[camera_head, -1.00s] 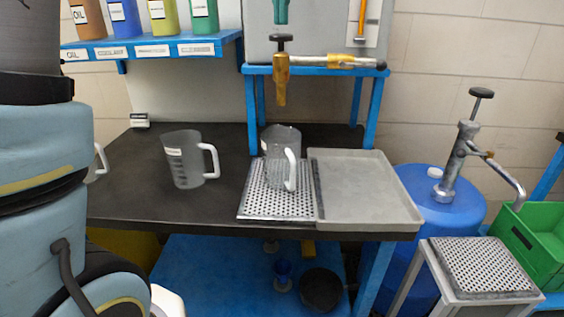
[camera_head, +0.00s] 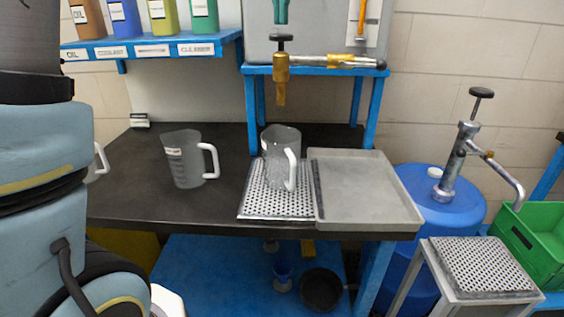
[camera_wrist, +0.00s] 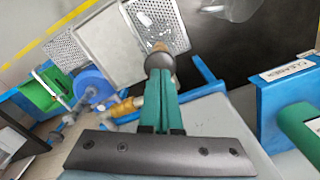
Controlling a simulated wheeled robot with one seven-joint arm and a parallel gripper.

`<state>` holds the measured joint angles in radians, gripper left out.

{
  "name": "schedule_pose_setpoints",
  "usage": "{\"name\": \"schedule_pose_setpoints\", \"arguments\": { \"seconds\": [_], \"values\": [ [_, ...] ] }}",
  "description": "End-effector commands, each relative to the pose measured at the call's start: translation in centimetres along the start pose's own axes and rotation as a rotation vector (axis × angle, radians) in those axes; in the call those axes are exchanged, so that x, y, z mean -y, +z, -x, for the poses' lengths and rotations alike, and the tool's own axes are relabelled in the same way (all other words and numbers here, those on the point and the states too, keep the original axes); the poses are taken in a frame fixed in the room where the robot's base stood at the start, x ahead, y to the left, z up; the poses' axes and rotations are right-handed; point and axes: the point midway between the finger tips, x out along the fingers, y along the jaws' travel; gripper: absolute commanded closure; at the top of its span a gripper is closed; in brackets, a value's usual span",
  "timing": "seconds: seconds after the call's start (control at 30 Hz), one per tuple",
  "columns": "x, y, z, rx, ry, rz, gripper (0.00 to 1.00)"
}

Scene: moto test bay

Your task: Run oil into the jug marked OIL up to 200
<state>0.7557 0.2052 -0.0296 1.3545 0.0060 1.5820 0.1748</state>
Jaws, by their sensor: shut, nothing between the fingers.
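My gripper (camera_head: 280,12) shows as teal fingertips at the top edge of the head view, above the black knob (camera_head: 281,38) of the brass tap (camera_head: 281,75). In the wrist view my gripper (camera_wrist: 161,78) is shut and empty, pointing down at the black knob (camera_wrist: 159,62); I cannot tell whether they touch. A clear jug (camera_head: 278,145) stands upright on the perforated drip plate (camera_head: 250,205) below the tap. No oil shows in it. Another clear jug (camera_head: 184,165) stands on the bench to its left. A third jug's handle (camera_head: 102,158) shows behind my arm. The jug labels are unreadable.
A grey tray (camera_head: 365,190) lies right of the drip plate. A horizontal brass-and-steel pipe (camera_head: 345,62) runs right of the tap. A bottle shelf (camera_head: 215,40) is at upper left. A blue drum (camera_head: 410,200) with a pump (camera_head: 460,150) and a green crate (camera_head: 535,235) are right.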

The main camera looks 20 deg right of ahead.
Motion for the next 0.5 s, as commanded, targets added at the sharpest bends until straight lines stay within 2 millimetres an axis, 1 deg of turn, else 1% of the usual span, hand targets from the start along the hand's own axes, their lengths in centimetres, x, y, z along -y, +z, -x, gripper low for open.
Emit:
{"name": "schedule_pose_setpoints", "arguments": {
  "seconds": [0.23, 0.5],
  "values": [
    [0.00, 0.00, -0.12, 0.000, 0.000, 0.000, 1.00],
    [0.01, 0.00, -0.87, 0.000, 0.000, 0.000, 1.00]
  ]
}}
